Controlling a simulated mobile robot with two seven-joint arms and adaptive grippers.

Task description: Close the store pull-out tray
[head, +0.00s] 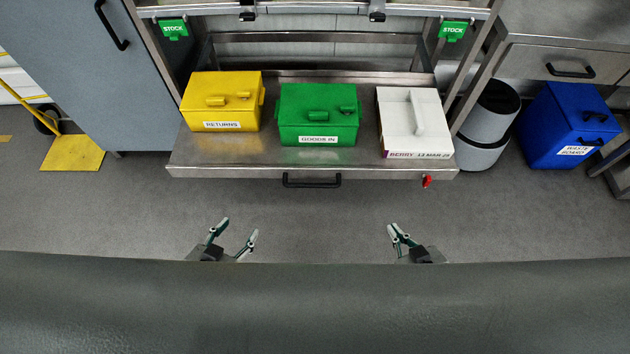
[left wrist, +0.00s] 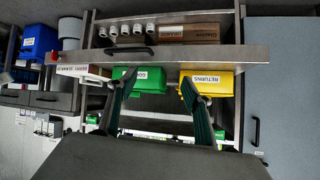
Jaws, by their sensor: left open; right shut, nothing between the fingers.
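The store pull-out tray (head: 235,160) is a steel tray standing out in front of the rack posts in the head view. A black handle (head: 311,181) is at the middle of its front edge and a red knob (head: 427,181) near its right end. On it are a yellow RETURNS box (head: 219,108), a green GOODS IN box (head: 300,128) and a white box (head: 397,121). My left gripper (head: 239,227) is open and empty, apart from the tray. The tray front (left wrist: 190,52) also shows beyond its fingers in the left wrist view. My right gripper (head: 394,228) is shut and empty, also apart from it.
A grey cabinet (head: 75,60) stands left of the rack. A yellow trolley plate (head: 72,153) lies at the far left. Floor between grippers and tray is clear.

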